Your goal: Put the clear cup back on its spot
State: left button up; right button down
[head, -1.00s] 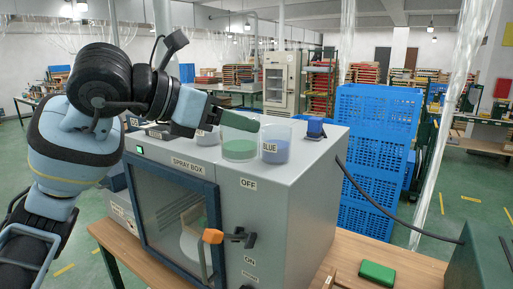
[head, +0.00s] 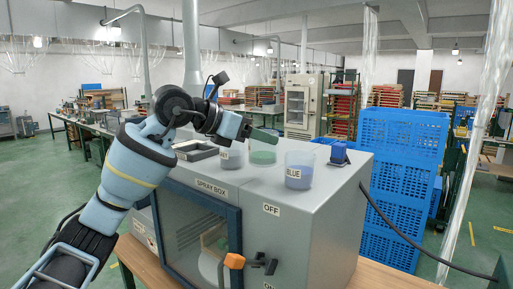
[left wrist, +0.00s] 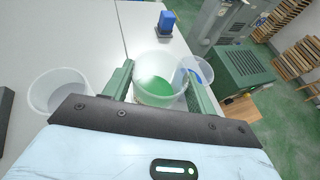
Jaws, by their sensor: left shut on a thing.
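Three cups are at the top of the spray box (head: 330,225). The blue-labelled cup (head: 299,172) stands nearest. A colourless, see-through cup (head: 231,157) stands to the left; its label is too small to read. It also shows at the left in the left wrist view (left wrist: 50,98). Between them is a cup with green contents (head: 263,153). My left gripper (head: 262,135) is shut on this green cup. In the left wrist view the fingers grip both sides of its rim (left wrist: 157,103), and it is upright. I cannot tell whether its base touches the box. My right gripper is out of view.
A grey open tray (head: 195,151) lies behind the cups at the left. A small blue-topped device (head: 339,154) stands at the box's right side. Blue crates (head: 403,190) are stacked at the right.

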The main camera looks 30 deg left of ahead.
aim_at(257, 148)
pick_arm(q)
jog(key=shift+w+a, duration=0.5)
jog(key=shift+w, duration=0.3)
jog(key=shift+w+a, duration=0.15)
jog(key=shift+w+a+f, duration=0.15)
jog(key=shift+w+f, duration=0.05)
jog(key=shift+w, duration=0.05)
jog(key=shift+f, duration=1.6)
jog(key=shift+f, duration=0.1)
jog(key=shift+f, duration=0.15)
jog(key=o, duration=1.1)
jog(key=shift+o, duration=0.2)
